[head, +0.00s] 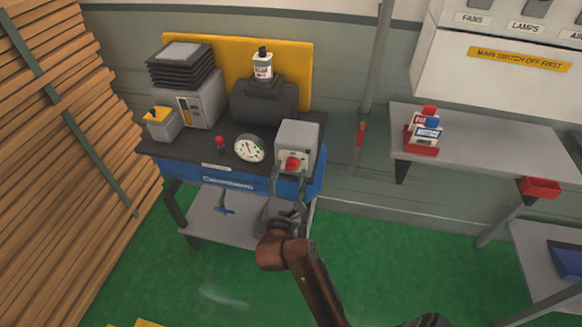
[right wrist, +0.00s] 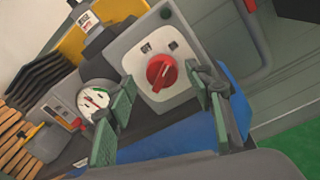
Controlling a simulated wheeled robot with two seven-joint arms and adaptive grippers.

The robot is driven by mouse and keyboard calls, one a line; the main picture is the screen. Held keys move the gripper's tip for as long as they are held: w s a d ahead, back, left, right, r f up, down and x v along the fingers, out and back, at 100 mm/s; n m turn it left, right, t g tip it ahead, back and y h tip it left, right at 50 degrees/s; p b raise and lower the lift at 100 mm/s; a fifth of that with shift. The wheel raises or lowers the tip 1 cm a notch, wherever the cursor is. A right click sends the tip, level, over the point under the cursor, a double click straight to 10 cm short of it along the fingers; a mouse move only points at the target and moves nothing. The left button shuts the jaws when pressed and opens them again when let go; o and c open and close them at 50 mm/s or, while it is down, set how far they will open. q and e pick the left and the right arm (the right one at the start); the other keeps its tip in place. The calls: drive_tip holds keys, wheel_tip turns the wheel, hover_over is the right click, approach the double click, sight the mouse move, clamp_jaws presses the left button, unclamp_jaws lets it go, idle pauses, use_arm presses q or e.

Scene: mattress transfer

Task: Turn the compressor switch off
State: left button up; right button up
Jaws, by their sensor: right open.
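The compressor switch is a grey box (head: 298,142) with a red rotary knob (head: 292,163) on a pale front plate. It stands at the right front of the compressor bench. My right gripper (head: 288,185) is in front of and just below the box in the head view. In the right wrist view, the red knob (right wrist: 161,71) lies ahead between the two spread green-padded fingers (right wrist: 165,118). The gripper is open and nothing is between its fingers. I cannot tell the exact gap to the knob. My left gripper is not in view.
A round gauge (head: 249,148) sits left of the switch box, with a small red knob (head: 220,142) beyond it. A bottle (head: 263,66) stands on the dark compressor (head: 264,102). Stacked planks (head: 60,130) line the left. Green floor (head: 400,250) is open at the right.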

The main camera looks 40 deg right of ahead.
drive_tip(key=shift+w+d, duration=0.4)
drive_tip(key=shift+w, duration=0.15)
drive_tip(key=shift+s+d, duration=0.1)
drive_tip(key=shift+d, duration=0.1)
drive_tip(key=shift+c, duration=0.7)
drive_tip(key=c, duration=1)
